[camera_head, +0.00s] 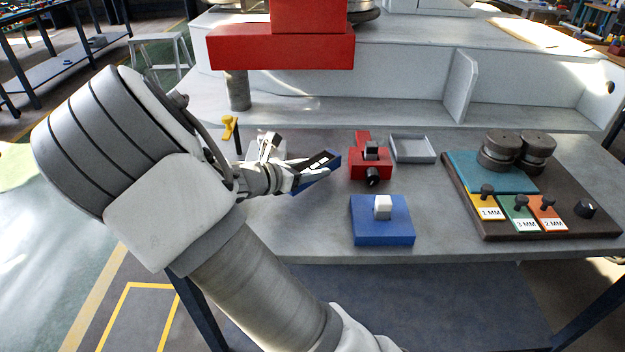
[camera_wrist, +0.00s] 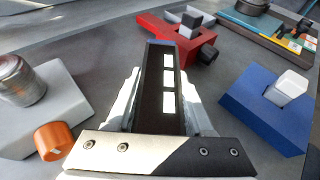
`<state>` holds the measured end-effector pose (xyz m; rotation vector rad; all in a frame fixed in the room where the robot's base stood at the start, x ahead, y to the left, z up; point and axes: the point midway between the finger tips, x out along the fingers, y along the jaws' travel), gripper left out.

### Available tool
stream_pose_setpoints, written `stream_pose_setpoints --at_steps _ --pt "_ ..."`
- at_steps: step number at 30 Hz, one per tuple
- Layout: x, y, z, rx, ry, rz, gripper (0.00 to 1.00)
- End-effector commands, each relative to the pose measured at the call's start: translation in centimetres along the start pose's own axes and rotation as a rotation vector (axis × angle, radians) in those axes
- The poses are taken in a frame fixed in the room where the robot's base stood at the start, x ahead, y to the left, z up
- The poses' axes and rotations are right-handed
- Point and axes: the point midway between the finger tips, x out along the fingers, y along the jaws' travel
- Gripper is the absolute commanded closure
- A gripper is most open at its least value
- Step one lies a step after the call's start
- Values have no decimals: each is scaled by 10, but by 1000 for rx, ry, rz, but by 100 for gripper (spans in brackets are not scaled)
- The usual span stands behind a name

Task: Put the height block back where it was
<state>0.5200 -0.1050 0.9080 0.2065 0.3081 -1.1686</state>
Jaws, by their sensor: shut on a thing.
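My gripper (camera_head: 298,174) is over the left part of the grey bench. It is shut on a long dark block with blue sides (camera_head: 328,168), which I take to be the height block. In the wrist view the block (camera_wrist: 153,100) points away from the gripper (camera_wrist: 164,118), with white patches along its dark top. The fingers hide its lower sides. I cannot tell whether it touches the bench. In the head view it is left of the red fixture (camera_head: 362,162) and up and left of the blue base (camera_head: 365,228) with a white cube.
A grey tray (camera_head: 432,158) lies right of the red fixture. A dark board (camera_head: 470,210) with weights and coloured labels is at the right. A pale block (camera_wrist: 62,95) with a metal cylinder and orange knob is close left in the wrist view. A yellow-topped tool (camera_head: 229,124) stands behind.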

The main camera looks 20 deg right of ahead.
Motion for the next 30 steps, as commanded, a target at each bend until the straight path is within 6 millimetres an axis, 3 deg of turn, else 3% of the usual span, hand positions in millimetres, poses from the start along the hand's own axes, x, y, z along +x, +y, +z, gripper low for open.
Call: stream_pose_setpoints --at_steps 5,17,18,22,30 --pt "10 0 -26 -2 -3 -1 100" --pt "12 0 -30 1 -2 -1 100" --pt "11 0 -30 1 0 0 42" --pt "11 0 -30 0 0 0 19" --pt "11 0 -30 0 0 0 18"
